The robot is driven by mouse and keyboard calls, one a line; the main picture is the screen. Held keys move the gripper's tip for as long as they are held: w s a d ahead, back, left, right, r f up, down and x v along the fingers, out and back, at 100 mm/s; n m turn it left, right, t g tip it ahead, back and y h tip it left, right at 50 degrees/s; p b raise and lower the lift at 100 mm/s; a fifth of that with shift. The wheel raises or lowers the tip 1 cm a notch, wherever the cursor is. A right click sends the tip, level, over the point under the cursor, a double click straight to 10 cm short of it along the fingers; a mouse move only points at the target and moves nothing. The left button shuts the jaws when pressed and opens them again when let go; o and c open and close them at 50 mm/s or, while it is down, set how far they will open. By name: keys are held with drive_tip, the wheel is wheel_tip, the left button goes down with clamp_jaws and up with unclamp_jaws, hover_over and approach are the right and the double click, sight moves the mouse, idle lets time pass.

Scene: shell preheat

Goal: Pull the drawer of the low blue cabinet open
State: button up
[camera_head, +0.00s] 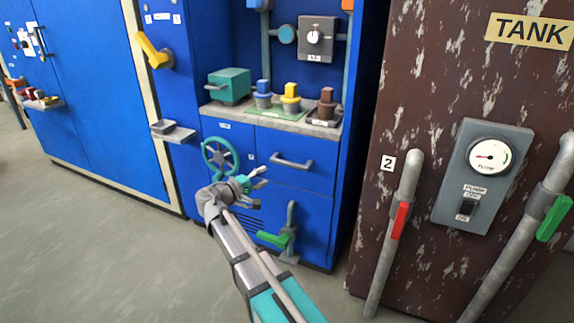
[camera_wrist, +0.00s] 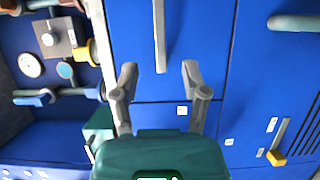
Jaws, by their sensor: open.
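The low blue cabinet (camera_head: 243,132) stands in the middle of the head view under a grey counter. Its drawer (camera_head: 317,179) looks shut, its front flush with the cabinet. The drawer's grey bar handle (camera_head: 291,162) runs across the front and also shows in the wrist view (camera_wrist: 160,35). My gripper (camera_head: 260,177) is open and empty, a little left of the handle in the head view. In the wrist view, my gripper's two fingers (camera_wrist: 160,72) point at the drawer front, one on each side of the handle's line. I see no contact with the handle.
A teal handwheel (camera_head: 220,156) is left of the drawer. A pipe with a green lever (camera_head: 273,239) stands below it. The counter (camera_head: 225,111) holds a teal box (camera_head: 230,85) and several plugs. A rusty tank (camera_head: 440,80) stands right. Floor (camera_head: 90,220) at left is clear.

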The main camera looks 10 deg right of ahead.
sight(287, 165)
drive_tip(key=x, duration=1.1)
drive_tip(key=shift+d, duration=0.2)
clamp_jaws()
